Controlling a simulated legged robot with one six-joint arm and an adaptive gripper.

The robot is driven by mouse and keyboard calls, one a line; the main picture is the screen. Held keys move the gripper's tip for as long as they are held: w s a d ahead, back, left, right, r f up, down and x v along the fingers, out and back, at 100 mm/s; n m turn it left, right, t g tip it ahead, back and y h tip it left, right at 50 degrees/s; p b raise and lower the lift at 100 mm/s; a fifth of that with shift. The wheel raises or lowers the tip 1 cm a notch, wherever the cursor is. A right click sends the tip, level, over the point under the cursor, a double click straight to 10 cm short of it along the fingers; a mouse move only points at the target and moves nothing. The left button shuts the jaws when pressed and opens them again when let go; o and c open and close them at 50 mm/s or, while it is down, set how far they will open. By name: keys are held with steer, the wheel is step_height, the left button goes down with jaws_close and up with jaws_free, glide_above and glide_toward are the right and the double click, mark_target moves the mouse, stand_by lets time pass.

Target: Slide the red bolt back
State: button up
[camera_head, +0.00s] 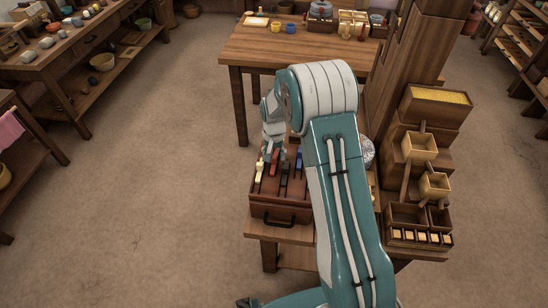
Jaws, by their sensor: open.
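The red bolt (274,162) is a small upright red piece on top of a brown wooden box (281,209), between a cream piece on its left and dark and blue pieces on its right. My gripper (275,148) is open and points down just above the far part of the box top, very near the red bolt. Whether it touches the bolt cannot be told at this size. My teal and white arm hides the right part of the box.
A cream bolt (259,168), a black bolt (284,174) and a blue bolt (298,160) stand close by. The box has a dark front handle (279,220). Stepped wooden bins (420,148) stand to the right. A larger table (260,50) lies behind; the floor at left is clear.

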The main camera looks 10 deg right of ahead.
mark_target(276, 153)
steer(key=shift+f, duration=0.8)
jaws_close()
steer(key=shift+w, duration=0.1)
steer(key=w, duration=0.1)
steer(key=w+d, duration=0.1)
steer(key=w, duration=0.1)
steer(key=shift+w+d, duration=0.2)
steer(key=shift+d, duration=0.05)
steer(key=shift+w+d, duration=0.1)
steer(key=shift+w, duration=0.15)
